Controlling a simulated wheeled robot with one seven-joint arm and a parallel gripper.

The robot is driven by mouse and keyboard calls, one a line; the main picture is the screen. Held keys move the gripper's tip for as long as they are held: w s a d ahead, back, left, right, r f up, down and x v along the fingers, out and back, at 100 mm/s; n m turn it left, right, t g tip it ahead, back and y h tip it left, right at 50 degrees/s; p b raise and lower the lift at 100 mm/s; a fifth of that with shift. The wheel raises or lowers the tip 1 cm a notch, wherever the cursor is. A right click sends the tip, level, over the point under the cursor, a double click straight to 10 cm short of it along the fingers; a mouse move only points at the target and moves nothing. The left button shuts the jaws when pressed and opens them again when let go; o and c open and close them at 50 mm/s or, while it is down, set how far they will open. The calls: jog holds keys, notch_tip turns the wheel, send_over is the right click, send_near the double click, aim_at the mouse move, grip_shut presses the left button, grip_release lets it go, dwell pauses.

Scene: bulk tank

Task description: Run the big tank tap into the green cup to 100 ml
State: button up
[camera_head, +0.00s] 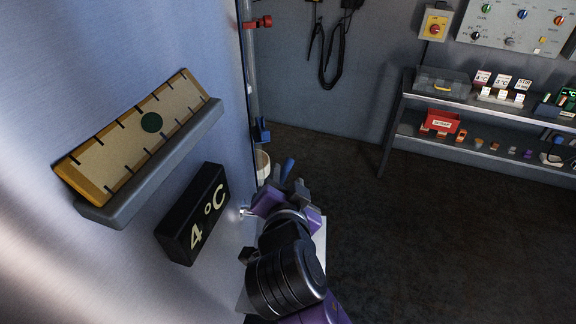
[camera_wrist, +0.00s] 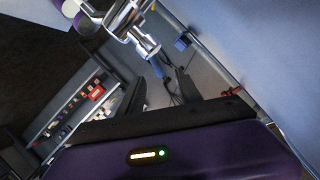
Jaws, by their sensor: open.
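The big steel tank (camera_head: 130,45) fills the left of the head view. My gripper (camera_head: 284,184) is open beside the tank's right edge, and it shows in the wrist view (camera_wrist: 162,82) with its dark fingers apart. A chrome tap (camera_wrist: 137,30) is close in front of my gripper in the wrist view. A slim blue piece (camera_head: 287,168) stands at the fingers; I cannot tell whether they touch it. The tap is mostly hidden behind my arm in the head view. I cannot make out the green cup in either view.
A tilted yellow gauge (camera_head: 140,135) and a black 4 °C display (camera_head: 192,214) project from the tank front. A pale container (camera_head: 262,166) is just behind my gripper. A shelf (camera_head: 480,152) with a red bin (camera_head: 441,122) stands at the back right. The dark floor between is clear.

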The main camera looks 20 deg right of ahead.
aim_at(287, 169)
jog(key=p+x, duration=0.1)
jog(key=x, duration=0.6)
jog(key=shift+d, duration=0.1)
jog(key=shift+c, duration=0.2)
grip_shut()
dwell(1.1)
